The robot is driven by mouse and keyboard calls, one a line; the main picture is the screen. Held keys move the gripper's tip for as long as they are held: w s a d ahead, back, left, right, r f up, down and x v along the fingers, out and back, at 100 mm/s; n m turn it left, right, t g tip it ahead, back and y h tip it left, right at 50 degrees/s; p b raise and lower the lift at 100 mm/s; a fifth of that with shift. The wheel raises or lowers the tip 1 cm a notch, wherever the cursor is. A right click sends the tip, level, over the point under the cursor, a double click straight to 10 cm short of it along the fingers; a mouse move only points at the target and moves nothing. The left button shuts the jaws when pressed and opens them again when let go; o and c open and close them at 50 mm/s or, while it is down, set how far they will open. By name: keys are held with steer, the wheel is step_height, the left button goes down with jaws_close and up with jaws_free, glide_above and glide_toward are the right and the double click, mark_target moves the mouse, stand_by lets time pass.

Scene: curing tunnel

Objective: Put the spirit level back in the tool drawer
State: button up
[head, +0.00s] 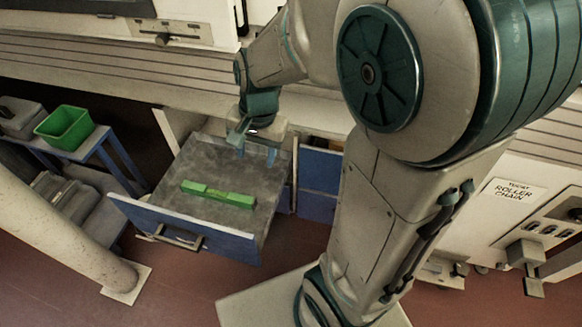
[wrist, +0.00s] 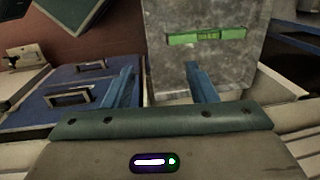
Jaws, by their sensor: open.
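The green spirit level (head: 218,194) lies flat on the grey floor of the open tool drawer (head: 190,159). It also shows in the wrist view (wrist: 207,36), with its vial window in the middle. The drawer is pulled well out and has a blue front with a handle. My gripper (head: 254,143) is over the back part of the drawer, behind the level and apart from it. In the wrist view, its two blue fingers (wrist: 160,80) are spread with nothing between them.
A blue side table (head: 91,143) with a green bin (head: 66,127) stands at the left. Closed blue drawers (head: 319,170) are right of the open one. A pale round post (head: 60,225) rises at the lower left. The drawer floor around the level is clear.

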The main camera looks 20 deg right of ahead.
steer(key=s+d+r+n+h, duration=0.1)
steer(key=s+d+r+n, duration=0.1)
steer(key=s+d+n, duration=0.2)
steer(key=s+n, duration=0.3)
steer(key=s, duration=0.2)
steer(key=shift+s+d+r+n+t, duration=0.15)
steer(key=shift+r+n+t, duration=0.25)
stand_by(0.5)
